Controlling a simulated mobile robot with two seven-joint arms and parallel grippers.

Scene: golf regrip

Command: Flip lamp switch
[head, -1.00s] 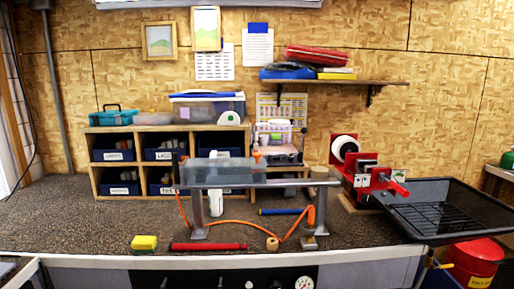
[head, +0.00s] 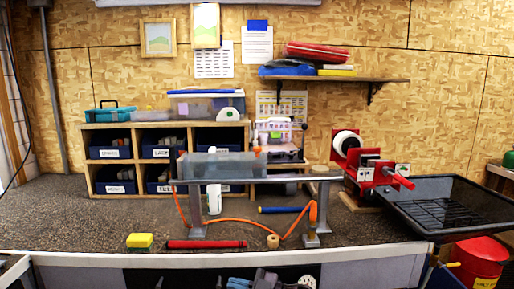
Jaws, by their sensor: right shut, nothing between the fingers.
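I cannot make out a lamp switch for sure. A pale fixture (head: 210,2) crosses the top edge, cut off by the frame; I cannot tell whether it is the lamp. Below the bench front is a dark panel (head: 190,278) with small knobs and a round dial (head: 306,282), cut off by the bottom edge. My right gripper (head: 265,276) shows as grey parts in front of this panel at the bottom edge, shut and empty. Its contact with the panel cannot be judged. My left gripper is not in view.
A black tray (head: 490,194) juts out at right, above a red bin (head: 478,257).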

